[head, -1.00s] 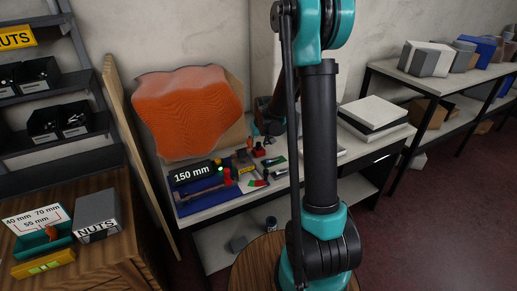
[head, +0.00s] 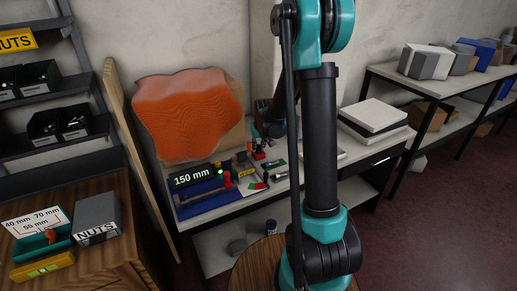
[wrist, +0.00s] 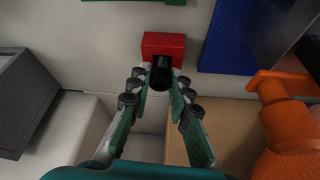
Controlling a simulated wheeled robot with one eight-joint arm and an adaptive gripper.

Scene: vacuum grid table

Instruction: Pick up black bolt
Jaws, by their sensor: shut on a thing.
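The black bolt (wrist: 161,73) shows in the wrist view as a dark cylinder between the two fingers of my gripper (wrist: 162,80). The fingers are closed in on it from both sides. A red block (wrist: 164,43) lies directly beyond the bolt. I cannot tell whether the bolt still touches this block. In the head view the red block (head: 258,154) is small, on the light workbench (head: 215,209). My gripper is hard to make out there, partly behind my own arm, and the bolt is too small to see clearly.
In the wrist view an orange part (wrist: 285,105) is at the right and a blue mat (wrist: 228,40) at the upper right. In the head view a 150 mm display (head: 192,177) and several small tools crowd the bench. White slabs (head: 374,116) lie to the right.

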